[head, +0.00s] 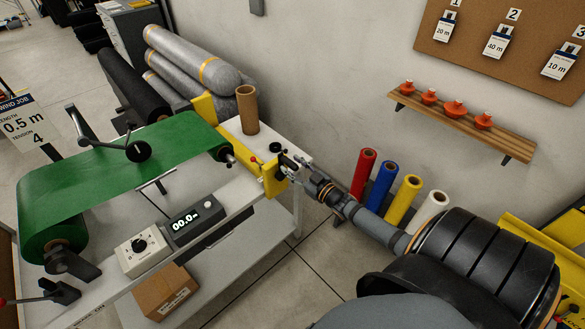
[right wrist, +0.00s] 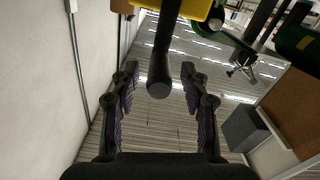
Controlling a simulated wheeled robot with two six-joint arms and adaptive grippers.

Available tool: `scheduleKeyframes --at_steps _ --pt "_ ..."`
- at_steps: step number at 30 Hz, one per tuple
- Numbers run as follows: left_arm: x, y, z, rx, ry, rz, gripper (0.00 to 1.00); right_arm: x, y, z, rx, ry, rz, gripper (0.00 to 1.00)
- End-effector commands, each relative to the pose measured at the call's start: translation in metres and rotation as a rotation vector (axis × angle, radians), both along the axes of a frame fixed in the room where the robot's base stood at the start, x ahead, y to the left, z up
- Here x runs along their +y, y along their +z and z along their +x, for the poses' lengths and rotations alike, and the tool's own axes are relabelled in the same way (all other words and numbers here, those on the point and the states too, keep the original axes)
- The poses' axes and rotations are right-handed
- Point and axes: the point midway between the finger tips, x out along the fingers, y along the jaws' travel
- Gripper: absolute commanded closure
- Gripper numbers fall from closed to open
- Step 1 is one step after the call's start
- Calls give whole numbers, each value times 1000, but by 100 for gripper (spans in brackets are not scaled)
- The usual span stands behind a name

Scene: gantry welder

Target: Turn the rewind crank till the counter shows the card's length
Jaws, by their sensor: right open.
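My right gripper (head: 289,163) is at the yellow end bracket (head: 273,178) of the winding machine, with its fingers apart. In the right wrist view the open gripper (right wrist: 158,72) has a dark round-ended rod, apparently the crank handle (right wrist: 159,88), between its fingers, with a gap on both sides. In the head view I cannot make out the crank behind the gripper. The counter (head: 186,220) shows 00.0. The job card (head: 18,122) is cut off at the left edge; I read "0.5 m" and tension 4. My left gripper is not in view.
The green web (head: 110,170) runs across the machine. A tension dial box (head: 140,248) stands beside the counter. A cardboard core (head: 247,110) stands behind the bracket. Coloured rolls (head: 381,185) lean at the wall. A shelf (head: 465,120) with orange items hangs above.

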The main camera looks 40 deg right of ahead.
Motion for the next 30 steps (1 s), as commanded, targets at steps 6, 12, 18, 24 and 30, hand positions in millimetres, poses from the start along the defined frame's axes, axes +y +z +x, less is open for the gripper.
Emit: scheduleKeyframes --at_steps 6,12,18,24,30 --pt "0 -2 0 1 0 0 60 0 0 8 2 -1 -2 54" --pt "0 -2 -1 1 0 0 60 0 0 8 2 0 -1 61" --pt "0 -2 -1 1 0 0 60 0 0 8 2 0 -1 88" --pt "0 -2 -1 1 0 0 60 0 0 8 2 0 -1 100" --pt "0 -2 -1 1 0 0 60 0 0 7 2 0 0 100"
